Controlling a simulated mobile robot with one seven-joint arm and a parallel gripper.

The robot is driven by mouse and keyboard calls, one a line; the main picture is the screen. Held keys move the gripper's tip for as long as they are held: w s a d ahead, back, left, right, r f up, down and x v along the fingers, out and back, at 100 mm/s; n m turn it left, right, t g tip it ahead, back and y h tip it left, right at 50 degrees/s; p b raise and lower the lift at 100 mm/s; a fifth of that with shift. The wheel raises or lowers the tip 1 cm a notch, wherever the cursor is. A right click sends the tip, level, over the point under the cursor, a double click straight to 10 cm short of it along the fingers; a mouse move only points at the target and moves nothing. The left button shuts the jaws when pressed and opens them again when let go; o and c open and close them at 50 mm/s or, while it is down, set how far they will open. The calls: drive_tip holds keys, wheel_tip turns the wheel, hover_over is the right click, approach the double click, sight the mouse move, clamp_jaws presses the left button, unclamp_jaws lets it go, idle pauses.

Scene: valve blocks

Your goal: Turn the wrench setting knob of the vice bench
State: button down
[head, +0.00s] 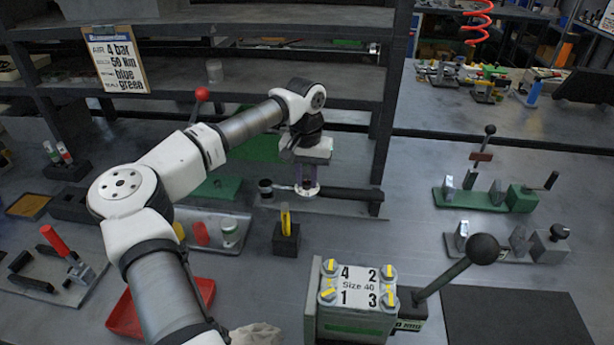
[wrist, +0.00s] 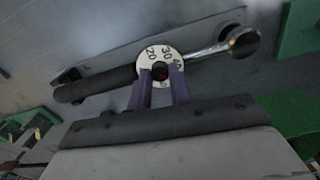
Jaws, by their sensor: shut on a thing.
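The wrench setting knob is a small dark knob (wrist: 159,67) in the middle of a white dial (wrist: 149,58) in the wrist view. The dial carries 20, 30 and 40, with 30 near its top right. In the head view the white dial (head: 307,191) sits on the wrench, whose black handle (head: 350,194) points right. My gripper (head: 307,184) comes from above, and its purple fingers (wrist: 160,78) are shut on the knob, partly hiding it and the dial's lower part. The vice (head: 312,300) holds a block labelled Size 40 (head: 358,287) at front centre.
The vice lever with its black ball (head: 483,248) rises right of the block. A black holder (head: 286,238) with a yellow tool stands just in front of the wrench. A shelf post (head: 385,110) stands behind the handle. A sign (head: 119,59) reads 4 bar, 50 Nm, blue, green.

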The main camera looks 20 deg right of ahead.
drive_tip(key=c, duration=1.3)
unclamp_jaws()
